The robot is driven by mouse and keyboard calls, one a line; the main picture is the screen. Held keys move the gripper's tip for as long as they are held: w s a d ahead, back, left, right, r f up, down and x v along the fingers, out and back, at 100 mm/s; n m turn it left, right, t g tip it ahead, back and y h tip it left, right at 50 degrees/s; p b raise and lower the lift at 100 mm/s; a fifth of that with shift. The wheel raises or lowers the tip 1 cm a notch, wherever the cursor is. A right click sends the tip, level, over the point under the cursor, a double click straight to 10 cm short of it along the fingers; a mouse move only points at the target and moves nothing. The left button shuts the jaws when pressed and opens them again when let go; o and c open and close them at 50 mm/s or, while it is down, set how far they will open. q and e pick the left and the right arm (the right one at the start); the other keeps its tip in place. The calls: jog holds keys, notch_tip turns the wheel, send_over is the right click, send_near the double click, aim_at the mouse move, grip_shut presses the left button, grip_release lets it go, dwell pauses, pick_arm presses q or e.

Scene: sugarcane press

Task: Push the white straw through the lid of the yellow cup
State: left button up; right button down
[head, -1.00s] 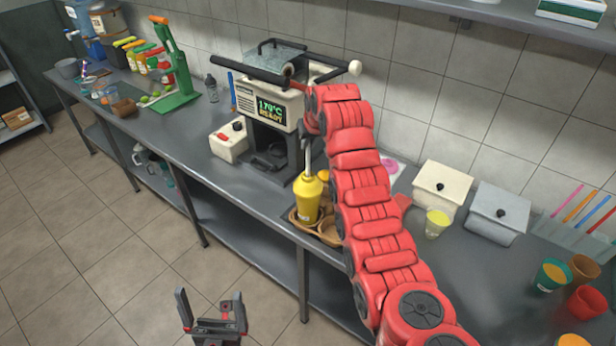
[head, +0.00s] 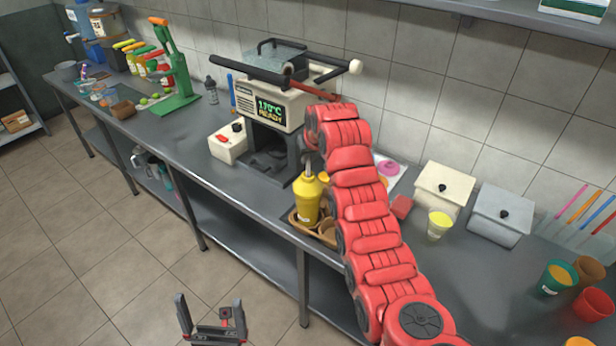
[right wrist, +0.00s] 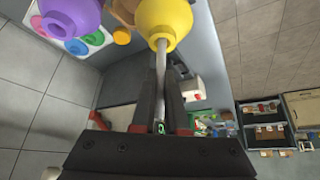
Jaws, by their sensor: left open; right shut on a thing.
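The yellow cup (head: 307,205) with its domed yellow lid stands upright in a brown carrier on the counter. The lid's spout (right wrist: 161,42) shows close up at the top of the right wrist view. My right gripper (right wrist: 161,82) is shut on the pale straw (right wrist: 161,62). The straw's end meets the spout; I cannot tell how far it goes inside. In the head view the straw (head: 308,164) stands roughly upright above the lid, and my red right arm hides most of that gripper. My left gripper (head: 211,305) is open and empty, low in front of the counter.
The brown carrier (head: 326,238) sits near the counter's front edge. The press (head: 268,110) stands behind the cup. The counter left of the press has a clear stretch.

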aim_at(309, 165)
jog(key=shift+f+b, duration=0.6)
jog(key=shift+f, duration=0.95)
jog(key=c, duration=0.9)
grip_release()
jog(key=shift+o, duration=0.2)
jog(key=shift+r, duration=0.1)
jog(key=shift+r+b, duration=0.4)
jog(key=shift+r, duration=3.05)
